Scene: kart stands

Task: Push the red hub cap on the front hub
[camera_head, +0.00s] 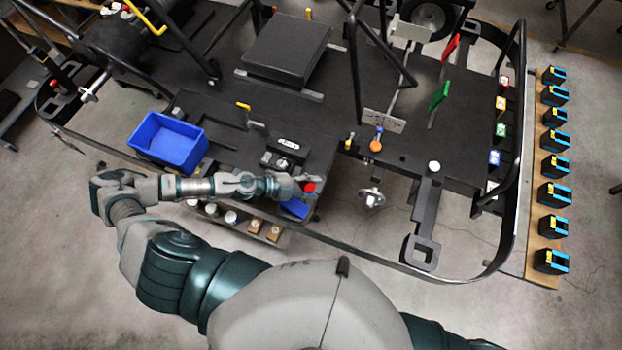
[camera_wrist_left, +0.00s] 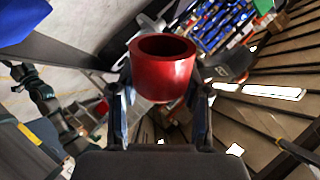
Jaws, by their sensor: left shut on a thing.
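The red hub cap (camera_head: 309,188) is a small red spot at the tip of my left gripper (camera_head: 311,184) in the head view. In the left wrist view the red hub cap (camera_wrist_left: 162,72) is a hollow red cylinder with its open end visible. The two fingers of my left gripper (camera_wrist_left: 160,92) are shut on its sides. A silver hub (camera_head: 371,197) sticks out from the kart frame, to the right of the gripper and apart from the cap. Another silver hub (camera_head: 90,94) shows at the far left. My right gripper is not in view.
A blue bin (camera_head: 168,142) stands on the kart deck, left of my gripper. A blue piece (camera_head: 295,208) lies just below the gripper. The black kart frame (camera_head: 424,215) runs on the right of the silver hub. Open floor shows between the gripper and that hub.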

